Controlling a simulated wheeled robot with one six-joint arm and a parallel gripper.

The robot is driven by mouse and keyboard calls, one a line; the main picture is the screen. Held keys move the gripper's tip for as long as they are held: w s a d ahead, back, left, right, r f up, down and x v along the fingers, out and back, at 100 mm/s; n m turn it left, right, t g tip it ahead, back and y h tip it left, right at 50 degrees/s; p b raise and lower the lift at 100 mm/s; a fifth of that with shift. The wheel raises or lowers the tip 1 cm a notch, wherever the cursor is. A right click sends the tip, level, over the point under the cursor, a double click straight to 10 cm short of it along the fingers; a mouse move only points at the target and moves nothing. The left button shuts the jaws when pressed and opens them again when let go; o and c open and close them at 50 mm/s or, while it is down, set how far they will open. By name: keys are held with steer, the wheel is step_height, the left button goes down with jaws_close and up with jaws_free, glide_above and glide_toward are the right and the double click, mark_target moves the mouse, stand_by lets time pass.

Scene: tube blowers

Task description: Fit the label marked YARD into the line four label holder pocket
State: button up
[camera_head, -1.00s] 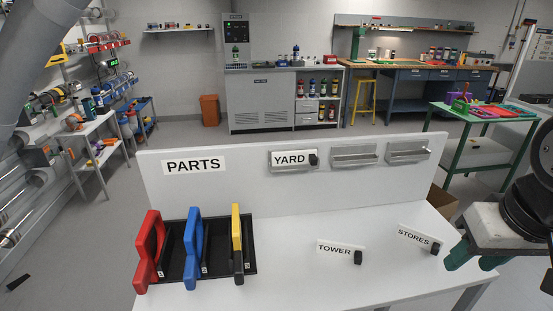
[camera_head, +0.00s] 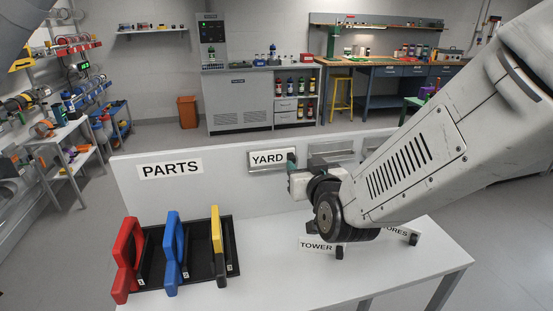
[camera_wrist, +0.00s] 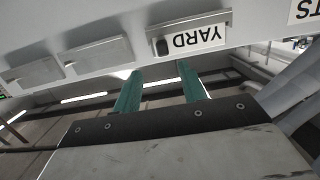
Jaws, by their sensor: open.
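The white label marked YARD (camera_head: 268,158) sits in the leftmost holder on the upright white panel, with a dark knob at its right end. In the wrist view the YARD label (camera_wrist: 197,38) appears upside down, its knob (camera_wrist: 161,47) just beyond and between my fingertips. My gripper (camera_wrist: 160,74) is open and empty, with teal fingers apart and short of the knob. A second holder (camera_head: 328,146) is bare; the third is mostly behind my arm, and shows bare in the wrist view (camera_wrist: 27,77).
A black rack (camera_head: 205,268) with red, blue and yellow handled pieces is at left. A PARTS sign (camera_head: 170,169) is on the panel. The table's middle is clear.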

mark_target(293, 157)
steer(key=x, duration=0.6)
steer(key=shift+w+a+f, duration=0.1)
steer(key=shift+a+f, duration=0.05)
steer(key=shift+a, duration=0.2)
steer(key=shift+c, duration=0.3)
jaws_close()
